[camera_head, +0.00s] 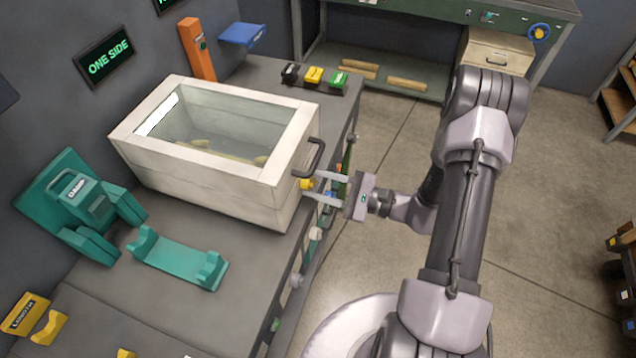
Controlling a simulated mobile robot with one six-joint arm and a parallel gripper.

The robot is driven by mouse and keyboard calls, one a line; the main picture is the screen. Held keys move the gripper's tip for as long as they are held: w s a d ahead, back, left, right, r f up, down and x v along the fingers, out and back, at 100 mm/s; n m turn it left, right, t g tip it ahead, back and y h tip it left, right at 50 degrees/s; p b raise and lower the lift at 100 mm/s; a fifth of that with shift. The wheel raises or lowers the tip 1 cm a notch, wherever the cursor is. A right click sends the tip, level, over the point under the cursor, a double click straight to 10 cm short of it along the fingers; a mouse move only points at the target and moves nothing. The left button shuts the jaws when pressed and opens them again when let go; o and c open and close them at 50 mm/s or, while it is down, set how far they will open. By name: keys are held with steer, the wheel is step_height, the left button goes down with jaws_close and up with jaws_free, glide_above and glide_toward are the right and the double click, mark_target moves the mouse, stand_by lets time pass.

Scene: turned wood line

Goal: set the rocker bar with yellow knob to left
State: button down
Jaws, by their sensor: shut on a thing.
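The yellow knob (306,184) is at the front side of the bench, just beside the white box and below its dark handle. My gripper (313,187) reaches it from the right, with one finger above and one below the knob, and is shut on it. The rocker bar itself is mostly hidden behind the fingers and the box corner, so I cannot tell its tilt.
A white box (262,187) with a clear top and a dark handle (316,158) stands close to my fingers. Several other controls, including a pale knob (315,234), line the bench front. A teal cradle (178,262) lies left. Open floor (560,220) is to the right.

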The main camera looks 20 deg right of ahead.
steer(key=c, duration=0.9)
jaws_free()
steer(key=p+v, duration=0.2)
steer(key=v, duration=1.5)
steer(key=shift+s+d, duration=0.15)
steer(key=shift+r, duration=0.1)
